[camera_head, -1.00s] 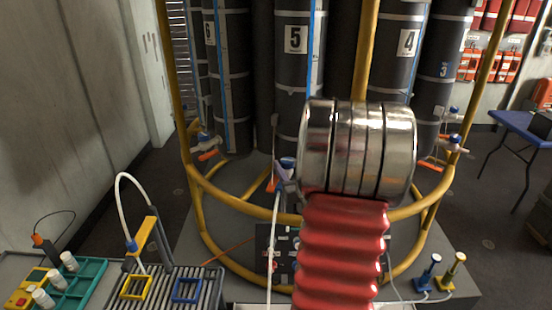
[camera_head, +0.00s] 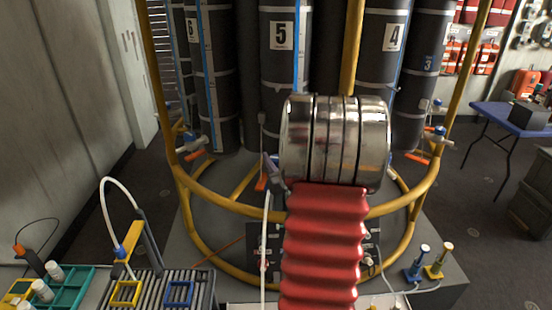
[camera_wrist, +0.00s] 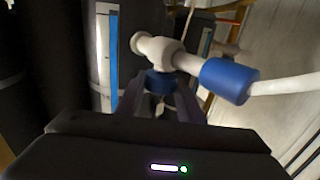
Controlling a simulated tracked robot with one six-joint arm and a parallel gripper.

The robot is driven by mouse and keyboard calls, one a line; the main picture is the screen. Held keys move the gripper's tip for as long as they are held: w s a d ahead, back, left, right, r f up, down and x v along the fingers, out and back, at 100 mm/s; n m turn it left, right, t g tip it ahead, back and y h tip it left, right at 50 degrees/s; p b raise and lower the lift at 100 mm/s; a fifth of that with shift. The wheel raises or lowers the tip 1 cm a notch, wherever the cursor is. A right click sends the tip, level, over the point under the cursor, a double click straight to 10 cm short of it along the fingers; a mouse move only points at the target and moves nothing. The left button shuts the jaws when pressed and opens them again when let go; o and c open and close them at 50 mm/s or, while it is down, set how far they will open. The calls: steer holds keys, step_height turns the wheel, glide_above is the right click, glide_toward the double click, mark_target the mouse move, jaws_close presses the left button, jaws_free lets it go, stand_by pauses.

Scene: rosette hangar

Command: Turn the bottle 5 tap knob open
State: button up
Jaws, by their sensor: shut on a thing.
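Bottle 5 (camera_head: 284,80) is a tall dark cylinder with a white "5" label, standing inside the yellow ring frame. In the wrist view, its tap shows as a white fitting (camera_wrist: 185,60) with a blue sleeve (camera_wrist: 226,82) and a white hose to the right. The dark blue tap knob (camera_wrist: 160,82) sits under the fitting. My gripper (camera_wrist: 160,102) is shut on the knob, one dark finger on each side. In the head view, my shiny arm link hides most of the tap and gripper; an orange handle (camera_head: 262,183) shows beside them.
The yellow frame (camera_head: 240,208) curves around the bottles and my arm. Bottle 4 (camera_head: 392,80) and bottle 6 (camera_head: 215,90) flank bottle 5, with other taps (camera_head: 190,140) nearby. A roller bench (camera_head: 150,288) and a teal tray (camera_head: 75,280) lie at lower left. A blue table (camera_head: 500,115) stands right.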

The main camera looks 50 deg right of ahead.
steer(key=shift+c, duration=1.4)
steer(key=shift+d, duration=0.15)
steer(key=shift+c, duration=0.4)
steer(key=shift+n+t+y, duration=0.4)
steer(key=shift+n+y, duration=0.2)
steer(key=shift+y, duration=0.2)
steer(key=shift+n+t+y, duration=0.3)
steer(key=shift+n+y, duration=0.2)
steer(key=shift+y, duration=0.3)
steer(key=shift+n+t+y, duration=0.25)
steer(key=shift+n+y, duration=1)
steer(key=shift+y, duration=0.65)
steer(key=shift+n+t+y, duration=0.25)
steer(key=shift+n+y, duration=1)
steer(key=shift+y, duration=1.05)
